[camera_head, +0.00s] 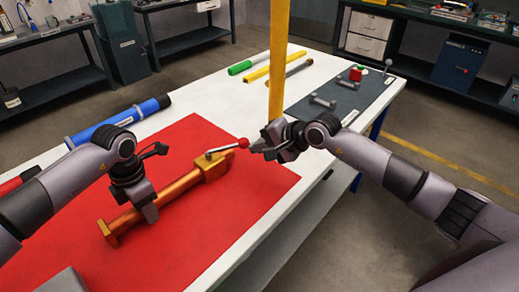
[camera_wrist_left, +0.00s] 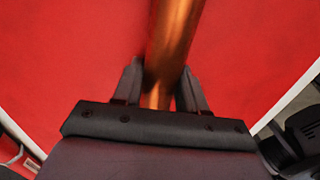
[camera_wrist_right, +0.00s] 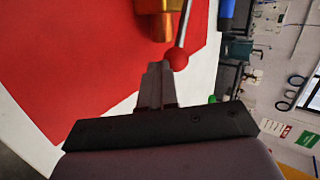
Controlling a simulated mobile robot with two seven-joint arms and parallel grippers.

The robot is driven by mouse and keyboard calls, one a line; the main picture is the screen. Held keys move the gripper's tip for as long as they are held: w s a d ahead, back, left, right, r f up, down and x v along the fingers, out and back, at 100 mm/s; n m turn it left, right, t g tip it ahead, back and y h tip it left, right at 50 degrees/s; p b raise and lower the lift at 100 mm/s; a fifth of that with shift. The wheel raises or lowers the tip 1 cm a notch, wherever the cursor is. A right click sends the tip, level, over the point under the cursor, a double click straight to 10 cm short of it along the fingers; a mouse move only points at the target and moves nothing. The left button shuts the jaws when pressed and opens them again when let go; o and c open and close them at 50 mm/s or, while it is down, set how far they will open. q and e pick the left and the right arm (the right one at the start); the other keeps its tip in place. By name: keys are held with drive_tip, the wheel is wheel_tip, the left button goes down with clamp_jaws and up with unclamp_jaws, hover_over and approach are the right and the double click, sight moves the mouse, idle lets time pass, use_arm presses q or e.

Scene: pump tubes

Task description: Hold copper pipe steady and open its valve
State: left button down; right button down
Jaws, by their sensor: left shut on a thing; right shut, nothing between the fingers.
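The copper pipe (camera_head: 165,197) lies on the red mat (camera_head: 250,195), with a square flange at its near left end and a valve body (camera_head: 212,166) at its far right end. My left gripper (camera_head: 150,212) is shut on the pipe between its fingers, which the left wrist view also shows on the pipe (camera_wrist_left: 172,45). The valve lever (camera_head: 222,149) is a grey rod ending in a red ball knob (camera_head: 243,143). My right gripper (camera_head: 258,146) is shut and empty, its tips close beside the knob. In the right wrist view the knob (camera_wrist_right: 178,59) is just beyond the fingertips; contact is unclear.
A yellow post (camera_head: 279,60) rises behind my right gripper. A blue and black tube (camera_head: 118,120) lies along the table's far left. Green and yellow tubes (camera_head: 270,66) and a grey panel with handles (camera_head: 350,98) lie at the back. The mat's front is mostly bare.

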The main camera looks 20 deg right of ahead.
drive_tip(key=shift+w+d+r, duration=0.1)
drive_tip(key=shift+w+d, duration=0.05)
drive_tip(key=shift+w, duration=0.7)
drive_tip(key=shift+w+d, duration=0.15)
drive_tip(key=shift+w, duration=0.65)
drive_tip(key=shift+w+a, duration=0.1)
drive_tip(key=shift+w, duration=1)
drive_tip(key=shift+s+a, duration=0.1)
drive_tip(key=shift+s+a, duration=0.2)
drive_tip(key=shift+s, duration=0.5)
drive_tip(key=d, duration=0.1)
drive_tip(key=s+d, duration=0.2)
drive_tip(key=d, duration=0.1)
drive_tip(key=shift+f, duration=0.4)
drive_tip(key=s+d+r, duration=0.3)
drive_tip(key=d+r, duration=0.3)
drive_tip(key=shift+s+d, duration=0.15)
drive_tip(key=shift+s, duration=0.2)
use_arm(q)
drive_tip(key=c, duration=0.5)
unclamp_jaws()
drive_tip(key=shift+c, duration=0.2)
